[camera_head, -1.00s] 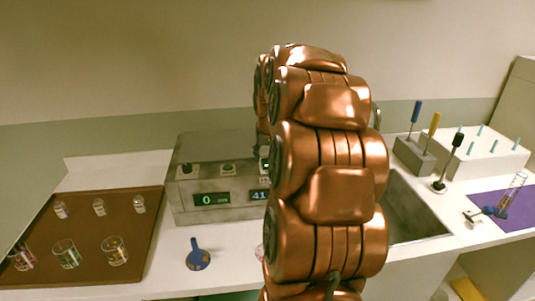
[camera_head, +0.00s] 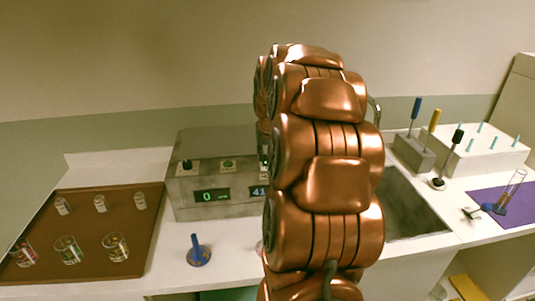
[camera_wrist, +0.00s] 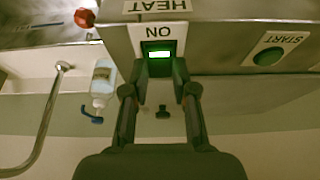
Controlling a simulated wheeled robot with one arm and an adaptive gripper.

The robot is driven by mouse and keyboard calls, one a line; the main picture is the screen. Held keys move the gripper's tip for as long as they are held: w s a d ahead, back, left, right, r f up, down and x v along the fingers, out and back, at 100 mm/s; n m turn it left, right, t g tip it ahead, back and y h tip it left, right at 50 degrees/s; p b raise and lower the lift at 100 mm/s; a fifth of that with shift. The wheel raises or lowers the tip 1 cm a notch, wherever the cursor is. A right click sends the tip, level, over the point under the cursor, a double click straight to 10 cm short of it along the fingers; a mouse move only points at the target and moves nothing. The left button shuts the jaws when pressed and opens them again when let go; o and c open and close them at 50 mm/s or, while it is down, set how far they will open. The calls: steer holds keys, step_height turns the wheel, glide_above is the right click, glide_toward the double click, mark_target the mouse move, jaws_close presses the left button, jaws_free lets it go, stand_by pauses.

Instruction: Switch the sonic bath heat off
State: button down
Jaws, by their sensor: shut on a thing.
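The sonic bath (camera_head: 215,180) is a grey box on the counter in the head view, with a green display reading 0 and a blue one reading 41, partly covered by my arm. In the wrist view, its front (camera_wrist: 220,45) appears upside down. The heat switch (camera_wrist: 159,54) shows a lit pale-green window under the HEAT label (camera_wrist: 157,6), beside the word ON. My gripper (camera_wrist: 161,70) is at this switch, its fingertips on either side of it and shut on it. In the head view my gripper is hidden behind my arm.
A START button (camera_wrist: 268,56) is beside the heat switch. A brown tray (camera_head: 150,225) with several glass vessels lies left. A sink (camera_head: 405,210), tool block (camera_head: 412,155) and purple mat (camera_head: 525,210) are right.

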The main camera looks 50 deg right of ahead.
steer(key=shift+w+d+g+y+b, duration=0.1)
steer(key=shift+w+g+y+b, duration=0.05)
steer(key=shift+g+y+b, duration=0.2)
steer(key=shift+w+d+g+y, duration=0.1)
steer(key=shift+g+y, duration=0.15)
steer(key=shift+g, duration=0.1)
steer(key=shift+w+d+g+y+b, duration=0.1)
steer(key=shift+g+y+b, duration=0.4)
steer(key=shift+g, duration=0.1)
steer(key=c, duration=0.9)
jaws_free()
steer(key=r, duration=0.8)
steer(key=s+r, duration=0.1)
steer(key=r, duration=0.3)
steer(key=shift+a, duration=0.4)
